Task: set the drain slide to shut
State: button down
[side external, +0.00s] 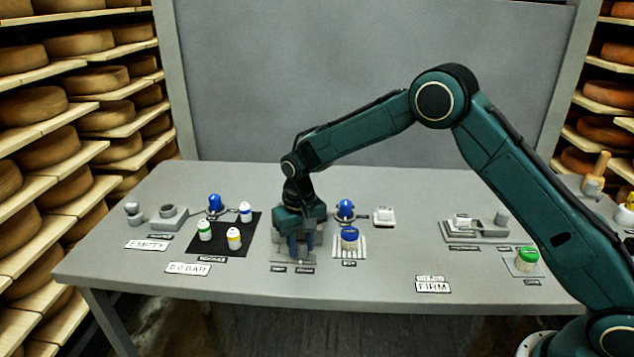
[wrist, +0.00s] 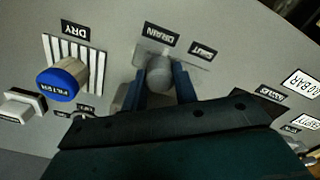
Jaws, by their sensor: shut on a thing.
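The drain slide shows in the wrist view as a grey knob (wrist: 160,74) on a grey plate (wrist: 187,62). Two dark labels lie along the plate's edge: one reads DRAIN (wrist: 162,33), and the other, smaller one (wrist: 203,50) appears to read SHUT. The knob is nearer the DRAIN label. My gripper (wrist: 166,88) has a blue finger on either side of the knob and is shut on it. In the side view my gripper (side external: 297,252) points down over the plate and hides the knob.
A blue-capped filter jar (side external: 349,238) stands on a striped mat close beside my gripper. A black mat (side external: 215,247) with several capped bottles lies to the left. A blue domed piece (side external: 345,208) stands behind. The table front between the mats and the FIRM card (side external: 432,285) is clear.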

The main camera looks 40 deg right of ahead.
jog(key=shift+w+a+r, duration=0.1)
jog(key=shift+w+a, duration=1.4)
jog(key=shift+w, duration=0.05)
jog(key=c, duration=1.1)
grip_release()
notch_tip(320, 180, up, 14)
